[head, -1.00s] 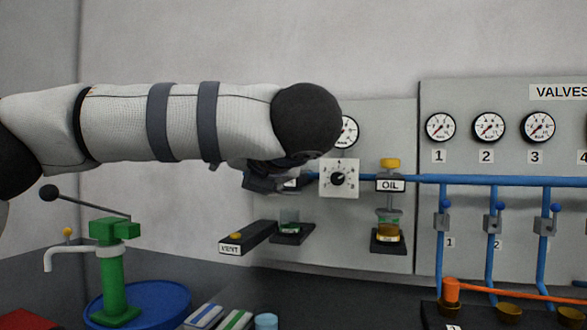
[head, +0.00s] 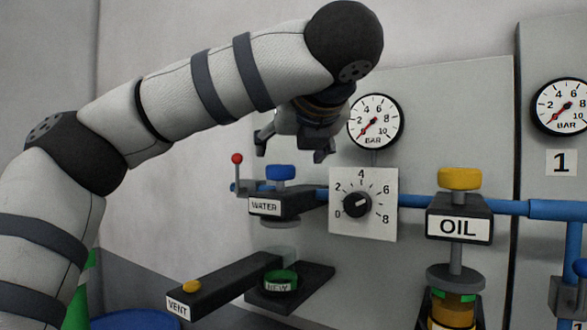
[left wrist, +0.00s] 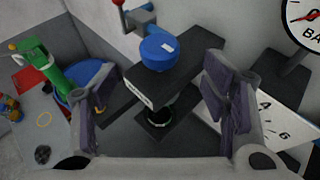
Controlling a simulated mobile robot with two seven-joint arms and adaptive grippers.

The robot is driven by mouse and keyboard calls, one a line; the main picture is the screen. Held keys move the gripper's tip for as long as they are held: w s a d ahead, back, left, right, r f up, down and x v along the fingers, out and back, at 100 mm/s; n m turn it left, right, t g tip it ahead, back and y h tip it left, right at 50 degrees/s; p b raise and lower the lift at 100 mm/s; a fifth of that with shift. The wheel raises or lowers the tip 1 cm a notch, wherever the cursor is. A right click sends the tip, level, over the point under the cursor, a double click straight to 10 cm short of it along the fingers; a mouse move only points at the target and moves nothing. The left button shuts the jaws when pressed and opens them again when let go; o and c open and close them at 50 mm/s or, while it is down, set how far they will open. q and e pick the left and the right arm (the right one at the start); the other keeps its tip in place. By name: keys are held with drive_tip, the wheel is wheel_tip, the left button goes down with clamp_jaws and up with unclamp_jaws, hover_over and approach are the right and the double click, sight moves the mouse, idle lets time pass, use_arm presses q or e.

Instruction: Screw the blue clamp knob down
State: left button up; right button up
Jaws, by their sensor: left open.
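The blue clamp knob (head: 281,173) sits on top of the dark WATER bracket (head: 283,203) on the wall panel. A small glass with a green NEW band (head: 280,282) stands below it on a dark shelf. My left gripper (head: 292,149) points down, open and empty, just above the knob; its fingers are apart from it. In the left wrist view the blue knob (left wrist: 159,51) shows a pale mark on top and lies beyond the open fingers of my left gripper (left wrist: 157,105). My right gripper is in neither view.
A yellow OIL knob (head: 459,178) on a similar clamp stands to the right. A dial (head: 363,205) and a gauge (head: 374,121) are close beside the gripper. A red-tipped lever (head: 238,175) stands left of the knob. The VENT arm (head: 222,285) juts out in front below.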

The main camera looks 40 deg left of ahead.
sight(280, 169)
use_arm(q)
drive_tip(key=x, duration=1)
drive_tip(key=shift+s+f, duration=0.15)
drive_tip(key=shift+c, duration=0.4)
drive_tip(key=c, duration=1.1)
